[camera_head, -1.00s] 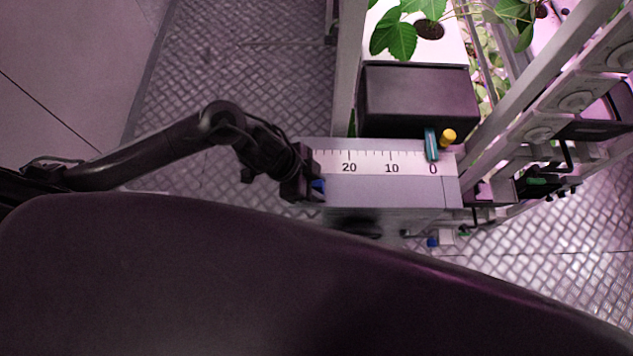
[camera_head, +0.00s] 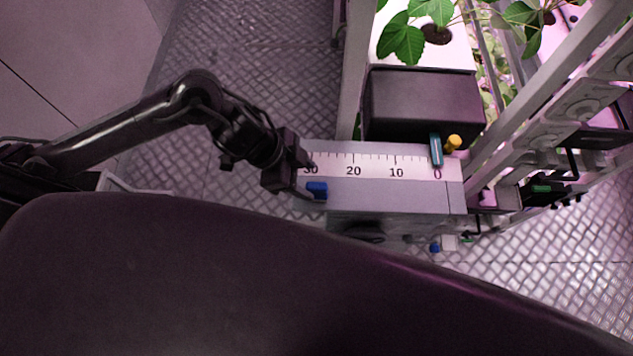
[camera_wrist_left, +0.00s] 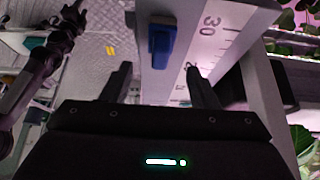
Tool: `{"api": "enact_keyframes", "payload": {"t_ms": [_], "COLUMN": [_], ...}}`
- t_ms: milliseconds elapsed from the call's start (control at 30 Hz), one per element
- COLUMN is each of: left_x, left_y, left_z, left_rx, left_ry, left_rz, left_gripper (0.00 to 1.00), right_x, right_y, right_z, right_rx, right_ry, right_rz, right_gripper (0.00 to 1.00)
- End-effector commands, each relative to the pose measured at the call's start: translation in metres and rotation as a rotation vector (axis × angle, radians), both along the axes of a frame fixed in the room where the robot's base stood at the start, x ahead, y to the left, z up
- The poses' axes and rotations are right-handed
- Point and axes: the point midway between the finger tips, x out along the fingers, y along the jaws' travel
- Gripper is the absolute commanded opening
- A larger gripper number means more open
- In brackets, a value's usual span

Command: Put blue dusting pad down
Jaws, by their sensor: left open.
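The blue dusting pad (camera_head: 317,189) lies on the grey shelf top (camera_head: 390,197), near its left end and just below the 30 mark of the printed scale. My left gripper (camera_head: 303,170) is open and empty, just to the left of and above the pad in the head view. In the left wrist view the pad (camera_wrist_left: 161,46) lies beyond the two spread fingers (camera_wrist_left: 160,85), apart from them. My right gripper is not identifiable in the head view.
A teal tool (camera_head: 436,150) and a yellow-capped item (camera_head: 453,143) sit near the 0 mark. A dark box (camera_head: 422,100) stands behind the scale, with leafy plants (camera_head: 402,40) beyond. Rack posts rise at the right. The middle of the shelf is clear.

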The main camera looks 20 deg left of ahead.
Motion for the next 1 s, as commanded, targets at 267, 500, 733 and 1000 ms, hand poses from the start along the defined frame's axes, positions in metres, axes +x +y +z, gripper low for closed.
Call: {"api": "enact_keyframes", "payload": {"t_ms": [267, 500, 733, 1000], "left_x": [-0.006, -0.008, -0.007, -0.007], "left_y": [0.022, 0.026, 0.026, 0.026], "left_z": [0.039, 0.047, 0.047, 0.047], "left_rx": [0.001, 0.0, 0.0, 0.0], "left_ry": [-0.001, 0.001, 0.001, 0.001], "left_rz": [0.001, 0.0, 0.0, 0.0], "left_gripper": [0.54, 0.54, 0.54, 0.54], "right_x": [0.0, 0.0, 0.0, 0.0], "right_y": [0.0, 0.0, 0.0, 0.0], "right_z": [-0.004, -0.004, -0.004, -0.004], "right_rx": [0.0, 0.0, 0.0, 0.0], "right_ry": [0.0, 0.0, 0.0, 0.0], "right_rz": [0.0, 0.0, 0.0, 0.0], "right_gripper": [0.42, 0.42, 0.42, 0.42]}}
